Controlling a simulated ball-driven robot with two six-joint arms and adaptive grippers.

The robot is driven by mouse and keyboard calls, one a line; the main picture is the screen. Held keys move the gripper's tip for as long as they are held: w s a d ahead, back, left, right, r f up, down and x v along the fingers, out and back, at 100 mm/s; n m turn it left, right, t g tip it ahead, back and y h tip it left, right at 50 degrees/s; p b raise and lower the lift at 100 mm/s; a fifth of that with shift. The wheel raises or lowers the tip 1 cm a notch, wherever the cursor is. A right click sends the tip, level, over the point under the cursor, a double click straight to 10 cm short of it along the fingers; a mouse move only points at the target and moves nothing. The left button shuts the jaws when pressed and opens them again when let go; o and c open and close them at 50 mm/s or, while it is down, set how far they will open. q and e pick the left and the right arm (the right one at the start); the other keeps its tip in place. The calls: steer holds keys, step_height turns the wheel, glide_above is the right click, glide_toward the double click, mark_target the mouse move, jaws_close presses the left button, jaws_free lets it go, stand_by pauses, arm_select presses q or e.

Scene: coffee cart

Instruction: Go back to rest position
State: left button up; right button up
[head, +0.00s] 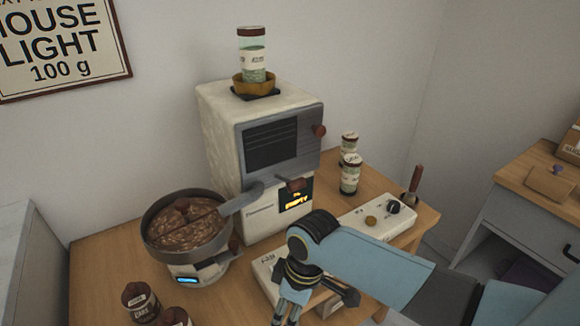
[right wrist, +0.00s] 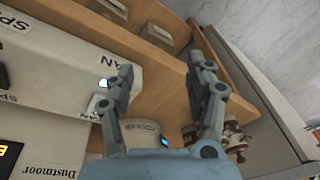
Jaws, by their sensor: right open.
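My right arm comes in from the right in the head view and bends down in front of the cream machine (head: 218,135). My right gripper (head: 286,312) points down at the bottom edge of that view, over the front of the wooden table, and its tips are partly cut off. In the right wrist view the right gripper (right wrist: 160,72) is open, its two fingers wide apart with nothing gripped. My left gripper is not in view.
A pan of brown contents (head: 187,228) stands on a small scale (head: 200,274) at left. Dark jars (head: 140,301) stand at front left. A white control box (head: 378,220) and two labelled jars (head: 350,175) are at right. A side cabinet (head: 522,215) stands farther right.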

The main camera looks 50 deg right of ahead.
steer(key=shift+s+f, duration=0.1)
steer(key=shift+f, duration=0.1)
stand_by(0.5)
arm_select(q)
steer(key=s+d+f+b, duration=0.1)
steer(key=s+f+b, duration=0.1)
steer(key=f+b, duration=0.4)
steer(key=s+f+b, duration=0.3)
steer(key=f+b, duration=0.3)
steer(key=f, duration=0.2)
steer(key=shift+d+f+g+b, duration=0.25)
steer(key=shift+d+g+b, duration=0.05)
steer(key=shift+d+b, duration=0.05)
arm_select(e)
steer(key=s+d+f+m+h, duration=0.1)
steer(key=s+d+f+m, duration=0.1)
steer(key=s+f, duration=1.2)
steer(key=s+d+f+m+h, duration=0.1)
steer(key=s+d+f+m, duration=0.1)
steer(key=s+f, duration=1.2)
steer(key=shift+s+d+f, duration=0.2)
steer(key=shift+d+f, duration=0.2)
steer(key=shift+f, duration=2.8)
